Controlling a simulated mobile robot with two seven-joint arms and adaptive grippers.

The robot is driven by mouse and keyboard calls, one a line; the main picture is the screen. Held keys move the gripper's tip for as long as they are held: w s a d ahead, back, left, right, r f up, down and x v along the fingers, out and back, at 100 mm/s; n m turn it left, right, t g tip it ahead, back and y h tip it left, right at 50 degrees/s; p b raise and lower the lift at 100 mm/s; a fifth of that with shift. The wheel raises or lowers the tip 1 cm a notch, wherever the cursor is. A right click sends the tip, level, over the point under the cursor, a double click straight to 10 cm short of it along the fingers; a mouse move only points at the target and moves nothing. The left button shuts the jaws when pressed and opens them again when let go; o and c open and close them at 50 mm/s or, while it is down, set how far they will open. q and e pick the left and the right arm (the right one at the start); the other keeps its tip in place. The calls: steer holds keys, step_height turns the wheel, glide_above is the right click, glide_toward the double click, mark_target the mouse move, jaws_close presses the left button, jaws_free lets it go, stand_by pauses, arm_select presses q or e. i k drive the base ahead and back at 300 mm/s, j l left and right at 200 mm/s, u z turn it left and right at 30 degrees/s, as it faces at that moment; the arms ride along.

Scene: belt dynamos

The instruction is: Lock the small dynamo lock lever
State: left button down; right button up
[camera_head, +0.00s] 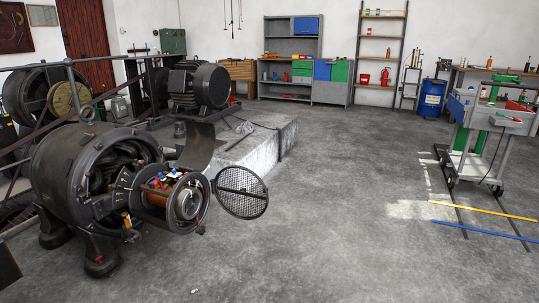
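A large dark dynamo (62,172) stands on short feet at the left. Its front end is open and shows a copper-coloured cylinder (156,196) with small red, blue and yellow parts around it. A round mesh cover (241,192) hangs swung out to the right of this opening. A smaller dark dynamo or motor (212,85) sits behind, on a raised base. I cannot pick out the lock lever for certain; small red parts show near the front dynamo's rim. Neither of my grippers is in view.
A low concrete block (262,150) lies behind the mesh cover. Dark railings (70,75) run along the left. A tool cart (478,140) stands at the right, with a yellow bar (485,210) and a blue bar (480,230) on the floor. The middle floor (335,200) is clear.

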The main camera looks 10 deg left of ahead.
mark_target(88, 174)
steer(key=i+j+u, duration=0.15)
steer(key=i+u, duration=0.55)
steer(key=i, duration=0.2)
steer(key=i+u, duration=0.35)
steer(key=i+j, duration=0.15)
steer(key=i, duration=0.35)
steer(key=i+j+z, duration=0.1)
steer(key=i, duration=0.45)
steer(key=j, duration=0.1)
